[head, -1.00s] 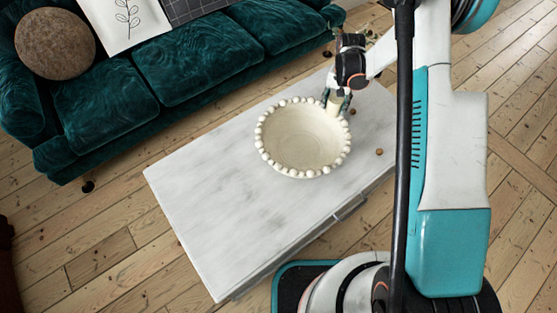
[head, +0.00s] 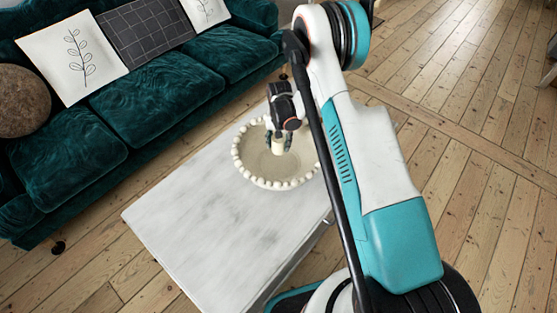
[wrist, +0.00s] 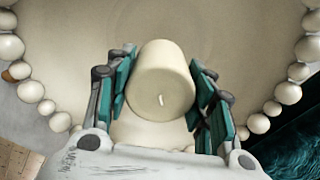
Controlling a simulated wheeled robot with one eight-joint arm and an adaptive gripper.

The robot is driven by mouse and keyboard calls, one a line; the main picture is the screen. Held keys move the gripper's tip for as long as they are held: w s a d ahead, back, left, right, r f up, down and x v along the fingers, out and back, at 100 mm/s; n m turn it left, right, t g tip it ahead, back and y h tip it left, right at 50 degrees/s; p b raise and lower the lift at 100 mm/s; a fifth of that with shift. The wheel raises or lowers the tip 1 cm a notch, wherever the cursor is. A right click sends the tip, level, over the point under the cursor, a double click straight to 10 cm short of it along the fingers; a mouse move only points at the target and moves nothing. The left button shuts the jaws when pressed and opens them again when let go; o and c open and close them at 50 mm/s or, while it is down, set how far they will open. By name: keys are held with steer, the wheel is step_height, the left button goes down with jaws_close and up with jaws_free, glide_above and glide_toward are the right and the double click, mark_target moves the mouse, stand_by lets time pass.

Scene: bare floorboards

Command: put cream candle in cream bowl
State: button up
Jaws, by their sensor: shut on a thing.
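The cream bowl (head: 246,170) has a beaded rim and stands on the table in the head view. Its pale inside also fills much of the wrist view (wrist: 240,55), with beads on both sides. The cream candle (wrist: 160,85) is a short cylinder with a small wick, its wick end facing the wrist camera. My gripper (head: 277,144) is shut on the candle (head: 277,147), with a teal finger on each side. It holds the candle over the inside of the bowl. I cannot tell whether the candle touches the bowl's bottom.
The bowl is at the far end of a white marble-look table (head: 200,222), whose nearer left part is clear. A dark teal sofa (head: 160,95) with cushions runs behind the table. Wooden floorboards (head: 480,130) are open to the right.

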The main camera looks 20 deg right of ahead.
step_height(320, 180, down, 10)
steer(key=b, duration=0.2)
steer(key=shift+r+b, duration=0.25)
steer(key=shift+b, duration=0.15)
steer(key=shift+f, duration=0.1)
steer(key=o, duration=1.2)
